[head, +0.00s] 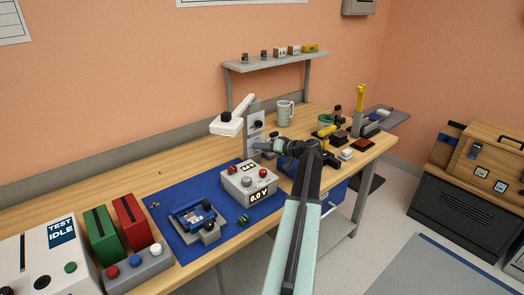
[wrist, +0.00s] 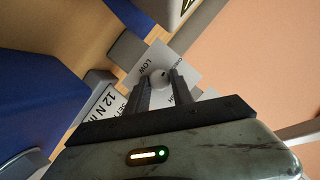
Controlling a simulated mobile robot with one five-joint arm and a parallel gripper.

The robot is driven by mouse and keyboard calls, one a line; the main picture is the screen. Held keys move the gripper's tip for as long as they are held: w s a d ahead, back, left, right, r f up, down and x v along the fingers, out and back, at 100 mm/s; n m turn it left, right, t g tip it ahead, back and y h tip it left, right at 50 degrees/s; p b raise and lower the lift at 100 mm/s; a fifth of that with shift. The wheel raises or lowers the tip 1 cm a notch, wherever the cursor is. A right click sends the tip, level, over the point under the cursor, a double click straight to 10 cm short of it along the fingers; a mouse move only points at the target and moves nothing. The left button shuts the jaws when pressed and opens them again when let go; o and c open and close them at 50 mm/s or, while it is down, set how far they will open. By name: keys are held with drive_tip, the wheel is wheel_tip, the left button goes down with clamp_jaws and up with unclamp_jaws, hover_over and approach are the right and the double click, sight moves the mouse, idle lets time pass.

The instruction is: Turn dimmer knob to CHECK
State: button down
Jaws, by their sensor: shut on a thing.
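The dimmer knob (wrist: 159,77), small, round and grey, is on a white label plate (wrist: 137,72) in the wrist view. My gripper (wrist: 160,84) is shut on the knob, one finger on each side. Which word the knob points to cannot be told. In the head view my gripper (head: 257,147) reaches the lower part of a grey upright panel (head: 254,112) beside the white lamp (head: 228,125); the knob is hidden there.
A white meter box (head: 238,178) reading 0.0 V stands on the blue mat (head: 180,189) in front of the panel. A shelf (head: 280,61) hangs above the bench.

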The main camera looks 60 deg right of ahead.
drive_tip(key=shift+s+f+m+y+b, duration=0.15)
drive_tip(key=shift+m+y+b, duration=0.3)
drive_tip(key=shift+m, duration=0.35)
drive_tip(key=shift+t, duration=0.3)
drive_tip(key=c, duration=1.1)
unclamp_jaws()
drive_tip(key=p+v, duration=0.1)
drive_tip(key=v, duration=0.6)
drive_tip(key=shift+s+r+p, duration=0.2)
drive_tip(key=shift+s+p, duration=0.1)
drive_tip(key=shift+p, duration=0.1)
